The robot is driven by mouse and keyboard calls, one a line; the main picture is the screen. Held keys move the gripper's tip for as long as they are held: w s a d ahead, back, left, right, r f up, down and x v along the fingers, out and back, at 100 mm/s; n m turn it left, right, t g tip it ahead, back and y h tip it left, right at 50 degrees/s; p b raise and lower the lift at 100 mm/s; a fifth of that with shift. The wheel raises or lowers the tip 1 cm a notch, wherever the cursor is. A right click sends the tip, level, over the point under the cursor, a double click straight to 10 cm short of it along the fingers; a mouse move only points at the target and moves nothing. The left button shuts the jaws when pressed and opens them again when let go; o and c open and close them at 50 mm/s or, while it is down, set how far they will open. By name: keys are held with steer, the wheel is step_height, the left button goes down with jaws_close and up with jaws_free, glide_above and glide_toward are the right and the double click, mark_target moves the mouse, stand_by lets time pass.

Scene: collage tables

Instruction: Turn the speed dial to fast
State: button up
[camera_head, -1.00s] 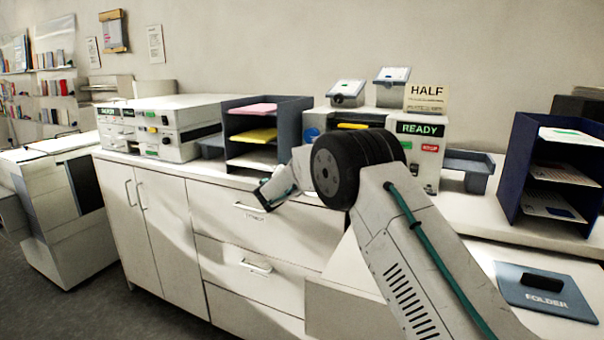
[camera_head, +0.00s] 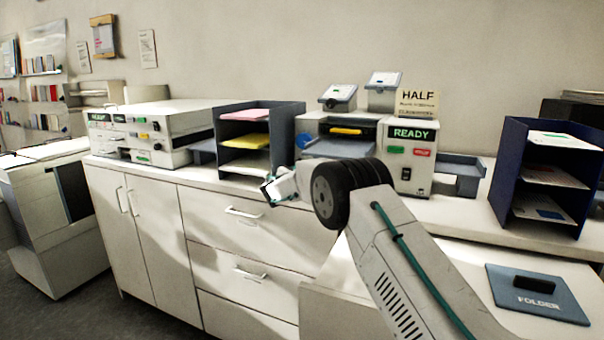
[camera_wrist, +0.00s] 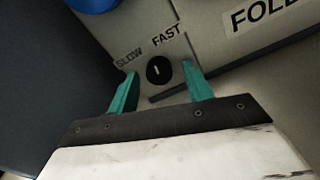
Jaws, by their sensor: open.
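The speed dial (camera_wrist: 158,70) is a small round black knob with a pale mark that looks close to upright. The word SLOW (camera_wrist: 129,60) is printed at its upper left and FAST (camera_wrist: 166,36) above it, slightly right. My gripper (camera_wrist: 160,72) is open, with one teal finger on each side of the dial in the wrist view. I cannot tell whether the fingers touch it. In the head view my gripper (camera_head: 268,192) is in front of the cabinet, below and left of the machine with the READY display (camera_head: 412,134). I cannot make out the dial there.
A dark panel (camera_wrist: 45,90) stands left of the dial, and a blue part (camera_wrist: 92,4) is above. A paper sorter (camera_head: 222,150) stands left of the machine, a blue sorter (camera_head: 509,160) right.

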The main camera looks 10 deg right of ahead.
steer(key=c, duration=1)
steer(key=shift+m, duration=1.5)
steer(key=o, duration=1)
steer(key=shift+v, duration=3.85)
